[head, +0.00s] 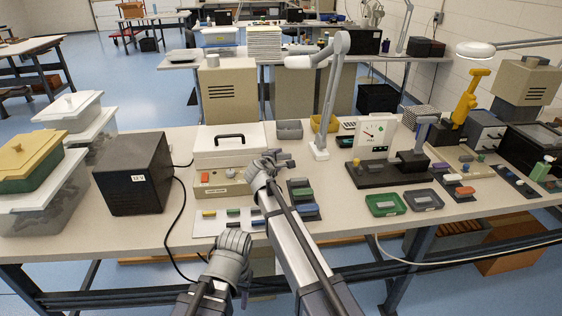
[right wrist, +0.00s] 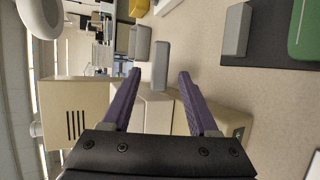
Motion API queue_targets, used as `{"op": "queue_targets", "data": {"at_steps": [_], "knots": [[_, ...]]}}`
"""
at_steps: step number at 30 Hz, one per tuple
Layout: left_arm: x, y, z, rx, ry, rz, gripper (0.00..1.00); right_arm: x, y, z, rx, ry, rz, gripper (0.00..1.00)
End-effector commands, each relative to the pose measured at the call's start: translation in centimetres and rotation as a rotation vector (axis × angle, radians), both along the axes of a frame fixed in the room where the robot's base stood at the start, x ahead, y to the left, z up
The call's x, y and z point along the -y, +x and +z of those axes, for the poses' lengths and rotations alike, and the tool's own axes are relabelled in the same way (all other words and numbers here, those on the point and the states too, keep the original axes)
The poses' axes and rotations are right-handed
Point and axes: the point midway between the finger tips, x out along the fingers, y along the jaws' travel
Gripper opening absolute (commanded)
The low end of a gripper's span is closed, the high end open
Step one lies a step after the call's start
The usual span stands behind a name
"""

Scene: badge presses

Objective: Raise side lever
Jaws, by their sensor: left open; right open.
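A cream machine (head: 229,142) with a black lid handle and a beige front panel (head: 221,181) stands at the middle of the table. My right gripper (head: 284,160) is at its right side in the head view. In the right wrist view its purple fingers (right wrist: 160,80) are apart, with nothing held. A grey bar (right wrist: 160,65), probably the side lever, shows between and just past the fingertips, beside the beige machine body (right wrist: 153,110). I cannot tell whether the fingers touch it. My left gripper (head: 236,240) is low in front of the table edge, open; its fingers are hard to make out.
A black box (head: 134,173) and lidded tubs (head: 45,165) stand at left. Right of the machine are a dial press (head: 375,135), a green tray (head: 386,203) and a lamp (head: 327,95). Small coloured pieces lie before the machine. Bare tabletop shows at front right.

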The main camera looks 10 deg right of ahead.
Motion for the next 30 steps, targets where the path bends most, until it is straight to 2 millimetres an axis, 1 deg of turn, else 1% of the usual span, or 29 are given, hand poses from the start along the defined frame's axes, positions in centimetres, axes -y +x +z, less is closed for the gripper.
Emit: {"op": "queue_targets", "data": {"at_steps": [1,3,6,9,15,17,30], "knots": [[0.0,0.0,-0.7,0.0,0.0,0.0,0.5,0.4,1.0,-0.7,0.001,0.001,-0.002,0.6],[0.0,0.0,-1.1,0.0,0.0,0.0,0.5,0.8,1.9,-1.1,0.0,0.0,-0.001,0.6],[0.0,0.0,-1.4,0.0,0.0,0.0,0.5,1.2,2.8,-1.4,0.0,0.0,-0.001,0.6],[0.0,0.0,-1.5,0.0,0.0,0.0,0.5,1.4,3.1,-1.5,0.0,0.0,-0.001,0.6],[0.0,0.0,-1.4,0.0,0.0,0.0,0.5,1.4,3.0,-1.4,0.0,0.0,0.0,0.6],[0.0,0.0,-1.4,0.0,0.0,0.0,0.5,1.4,3.0,-1.4,0.0,0.0,0.0,0.54],[0.0,0.0,-1.4,0.0,0.0,0.0,0.5,1.4,3.0,-1.4,-0.001,0.001,-0.001,0.05]]}}
